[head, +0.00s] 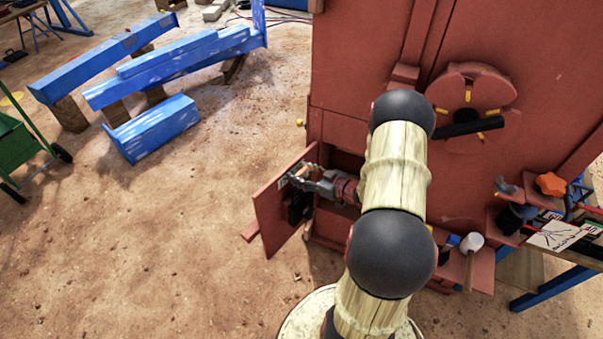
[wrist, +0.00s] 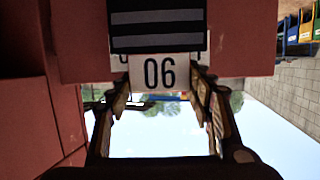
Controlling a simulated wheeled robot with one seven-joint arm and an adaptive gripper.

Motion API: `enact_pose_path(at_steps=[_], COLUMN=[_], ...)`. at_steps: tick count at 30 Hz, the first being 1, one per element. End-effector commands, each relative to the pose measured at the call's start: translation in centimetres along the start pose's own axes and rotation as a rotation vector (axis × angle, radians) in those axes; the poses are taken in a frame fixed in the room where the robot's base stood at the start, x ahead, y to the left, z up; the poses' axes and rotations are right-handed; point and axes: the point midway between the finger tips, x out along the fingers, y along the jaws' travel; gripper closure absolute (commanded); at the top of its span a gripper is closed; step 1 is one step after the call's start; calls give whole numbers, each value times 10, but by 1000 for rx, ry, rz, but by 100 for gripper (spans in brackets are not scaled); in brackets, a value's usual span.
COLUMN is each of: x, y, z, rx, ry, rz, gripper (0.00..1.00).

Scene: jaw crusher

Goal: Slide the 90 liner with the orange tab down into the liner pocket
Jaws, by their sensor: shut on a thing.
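In the head view my gripper (head: 303,178) reaches left to a red panel (head: 268,212) beside the crusher. In the wrist view, which is upside down, a white plate reading 90 (wrist: 159,72) sits between the fingertips (wrist: 163,82). A dark block with grey stripes (wrist: 156,18) adjoins it and looks like the 90 liner; it also shows dark below my gripper in the head view (head: 297,207). My fingers are spread to the plate's width and shut on what appears to be this liner. I cannot make out the orange tab, and the pocket is not clearly visible.
The red crusher (head: 370,50) stands right of the panel, with a dark opening behind my wrist. A tool shelf and table (head: 560,255) stand at right. Blue beams (head: 170,65) lie on blocks at upper left, near a green cart (head: 20,150). Sandy ground at lower left is clear.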

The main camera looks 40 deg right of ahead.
Motion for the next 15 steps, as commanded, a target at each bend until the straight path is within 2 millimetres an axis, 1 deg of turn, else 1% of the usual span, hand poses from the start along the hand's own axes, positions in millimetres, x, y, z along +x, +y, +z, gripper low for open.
enact_pose_path(at_steps=[1,4,15], x=[0,0,3], y=[1,1,1], z=[-3,-2,6], rx=[-3,-3,-3], ry=[4,4,4], rz=[1,1,1], gripper=[100,100,100])
